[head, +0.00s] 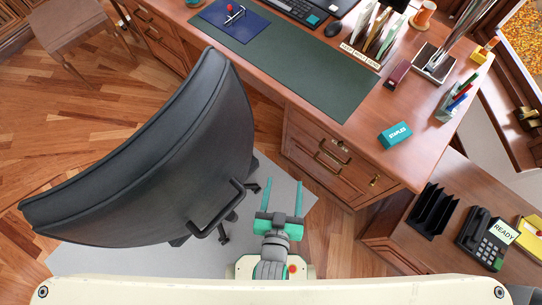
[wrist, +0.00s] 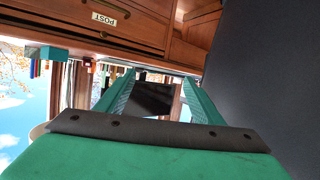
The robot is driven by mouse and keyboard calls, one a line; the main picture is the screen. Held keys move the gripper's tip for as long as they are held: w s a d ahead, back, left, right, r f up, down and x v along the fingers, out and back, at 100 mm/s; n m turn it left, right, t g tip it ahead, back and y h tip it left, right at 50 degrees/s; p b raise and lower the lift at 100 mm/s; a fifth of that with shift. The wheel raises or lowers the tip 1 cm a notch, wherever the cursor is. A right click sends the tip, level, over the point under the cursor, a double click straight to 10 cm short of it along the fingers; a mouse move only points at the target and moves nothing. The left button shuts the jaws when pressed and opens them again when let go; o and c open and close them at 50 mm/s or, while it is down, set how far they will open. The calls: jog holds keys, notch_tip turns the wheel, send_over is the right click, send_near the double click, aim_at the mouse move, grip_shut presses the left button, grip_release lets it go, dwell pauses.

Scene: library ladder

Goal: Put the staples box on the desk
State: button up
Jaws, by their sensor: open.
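The teal staples box (head: 396,134), labelled STAPLES, rests on the wooden desk (head: 420,160) near its right front corner. A teal block that looks like this box (wrist: 45,53) shows at the left of the wrist view. My gripper (head: 283,192) is open and empty, low in front of the desk drawers and beside the chair, well apart from the box. In the wrist view its two green fingers (wrist: 160,92) stand apart with nothing between them. That view is upside down, with a POST drawer label at the top.
A black office chair (head: 165,150) stands close on the left. A side cabinet with a telephone (head: 485,237) and a black rack (head: 432,210) is at the right. A pen holder (head: 455,100) and a small dark red box (head: 398,73) are near the staples box.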

jog(key=s+a+r+y, duration=0.1)
jog(key=s+a+r, duration=0.1)
jog(key=s+r, duration=0.1)
jog(key=s+a+r+n+t+y, duration=0.1)
jog(key=s+a+r, duration=0.1)
jog(key=s, duration=0.4)
jog(key=shift+a+r+t, duration=0.15)
jog(key=shift+r+t, duration=0.15)
jog(key=shift+r, duration=0.3)
jog(key=shift+s, duration=0.1)
